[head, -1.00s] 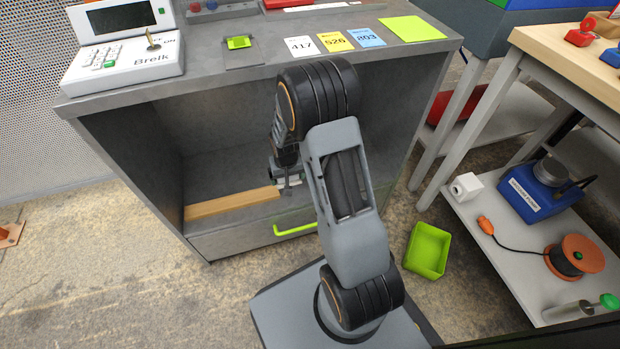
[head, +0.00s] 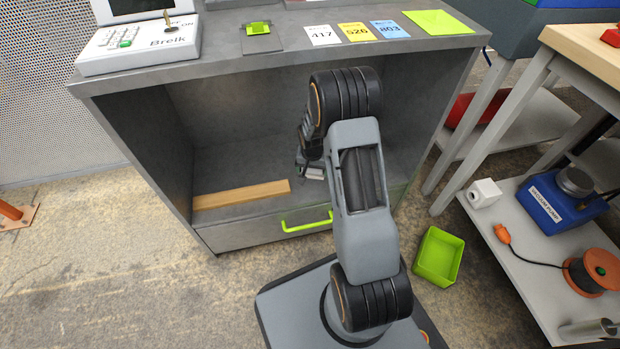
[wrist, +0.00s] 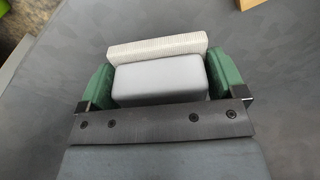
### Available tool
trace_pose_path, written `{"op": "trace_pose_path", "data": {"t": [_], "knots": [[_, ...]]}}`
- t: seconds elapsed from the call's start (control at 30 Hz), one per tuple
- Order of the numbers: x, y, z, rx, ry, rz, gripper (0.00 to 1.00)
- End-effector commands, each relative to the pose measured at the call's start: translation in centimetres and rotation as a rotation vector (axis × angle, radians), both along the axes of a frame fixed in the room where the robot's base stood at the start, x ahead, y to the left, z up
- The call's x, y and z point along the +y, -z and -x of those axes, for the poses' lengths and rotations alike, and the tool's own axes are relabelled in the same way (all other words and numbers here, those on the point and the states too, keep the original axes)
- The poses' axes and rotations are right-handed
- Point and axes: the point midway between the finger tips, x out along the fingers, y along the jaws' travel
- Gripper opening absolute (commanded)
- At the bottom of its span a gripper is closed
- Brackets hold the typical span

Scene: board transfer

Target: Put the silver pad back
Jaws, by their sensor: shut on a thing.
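My gripper (head: 310,165) is low inside the open bay of the grey cabinet, just right of the wooden strip's end. In the wrist view its green fingers (wrist: 158,82) are closed on the sides of a smooth grey block with a pale ribbed layer along its far side. I take this to be the silver pad (wrist: 158,47). In the head view only a small light edge of the pad (head: 314,174) shows below the gripper. I cannot tell whether it touches the shelf floor.
The wooden strip (head: 241,194) lies along the bay's front edge, above a drawer with a green handle (head: 306,222). The cabinet top (head: 225,50) carries a keypad device (head: 140,42), numbered cards and a green sheet (head: 440,22). A green bin (head: 438,257) stands on the floor at right.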

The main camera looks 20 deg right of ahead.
Motion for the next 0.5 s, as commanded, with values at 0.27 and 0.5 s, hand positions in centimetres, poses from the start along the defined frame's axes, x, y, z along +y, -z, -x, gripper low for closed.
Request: {"op": "trace_pose_path", "data": {"t": [0.27,0.5], "knots": [[0.1,1.4,-1.2,0.000,-0.001,0.000,0.68],[0.2,3.7,-2.0,0.002,0.000,-0.001,0.68]]}}
